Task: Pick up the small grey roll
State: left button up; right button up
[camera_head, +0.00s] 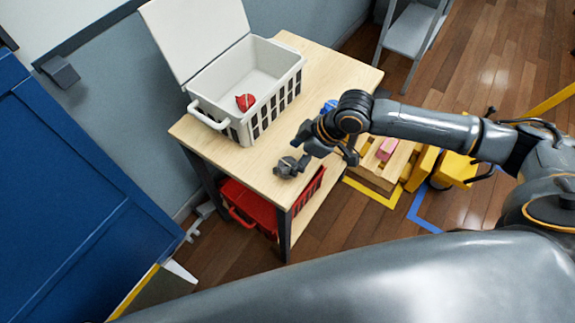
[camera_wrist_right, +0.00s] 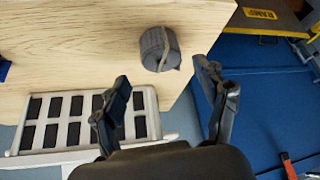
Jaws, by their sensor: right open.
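The small grey roll (camera_wrist_right: 157,46) with a lighter band around it rests on the light wooden table top (camera_wrist_right: 75,42), close to its edge. In the head view the roll (camera_head: 285,168) sits near the table's front corner, just beside my right gripper (camera_head: 318,147). My right gripper is open and empty. In the wrist view its two fingers (camera_wrist_right: 166,98) are spread wide, with the roll beyond the fingertips and roughly between them. The roll appears apart from both fingers. My left gripper is not in view.
A white slotted crate (camera_head: 205,117) with an open lid and a red item (camera_head: 245,102) inside stands on the table. A blue object (camera_head: 330,106) is behind my right wrist. A red basket (camera_head: 245,207) sits on the shelf below. A blue panel (camera_head: 75,190) stands left.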

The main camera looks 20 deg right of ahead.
aim_at(288, 164)
jog(key=x, duration=0.4)
jog(key=shift+s+f, duration=0.25)
jog(key=shift+f, duration=0.05)
jog(key=c, duration=1.1)
jog(key=shift+c, duration=0.2)
jog(key=shift+r, duration=0.15)
